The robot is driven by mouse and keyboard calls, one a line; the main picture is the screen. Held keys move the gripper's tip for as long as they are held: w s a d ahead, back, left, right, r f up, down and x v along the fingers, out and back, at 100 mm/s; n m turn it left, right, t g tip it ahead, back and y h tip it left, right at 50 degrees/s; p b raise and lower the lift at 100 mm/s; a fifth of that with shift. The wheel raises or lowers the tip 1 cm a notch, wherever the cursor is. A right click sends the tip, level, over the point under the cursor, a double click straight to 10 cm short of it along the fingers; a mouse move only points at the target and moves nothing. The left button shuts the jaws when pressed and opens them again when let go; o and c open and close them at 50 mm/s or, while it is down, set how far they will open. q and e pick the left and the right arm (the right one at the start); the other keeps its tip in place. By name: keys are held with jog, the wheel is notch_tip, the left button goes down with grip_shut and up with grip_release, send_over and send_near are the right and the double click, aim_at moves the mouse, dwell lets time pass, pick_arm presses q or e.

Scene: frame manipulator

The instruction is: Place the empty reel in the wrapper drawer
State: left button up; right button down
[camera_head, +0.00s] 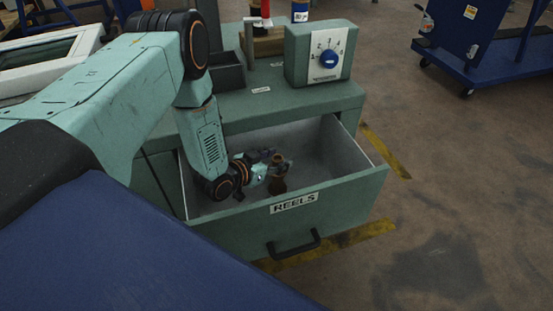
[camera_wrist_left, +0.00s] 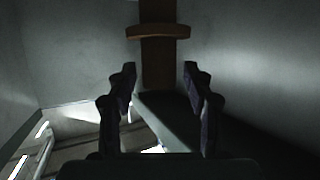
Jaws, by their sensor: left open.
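The brown reel (camera_head: 278,176) stands about upright inside the open drawer (camera_head: 345,194), whose front carries a label reading REELS. My left gripper (camera_head: 268,164) reaches down into this drawer, right beside the reel, and partly covers it in the head view. In the left wrist view, the reel (camera_wrist_left: 158,62) shows as a brown post with a lighter flange, just beyond the fingertips. The left gripper (camera_wrist_left: 158,80) is open, its two dark fingers spread apart with nothing clamped between them. My right gripper is not in view.
A green machine top (camera_head: 300,106) behind the drawer carries a dial box (camera_head: 318,54) with a blue knob and a dark open bin (camera_head: 226,72). The drawer walls stand close around my left gripper. A blue cart (camera_head: 490,50) is far right; the floor between is clear.

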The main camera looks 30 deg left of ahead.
pick_arm(q)
jog(key=shift+r, duration=0.15)
jog(key=shift+s+a+r+p, duration=0.1)
jog(key=shift+s+r+p, duration=0.1)
jog(key=shift+s+p, duration=0.1)
jog(key=p+v, duration=0.5)
jog(key=v, duration=0.6)
jog(key=shift+s, duration=0.15)
jog(key=shift+r, duration=0.15)
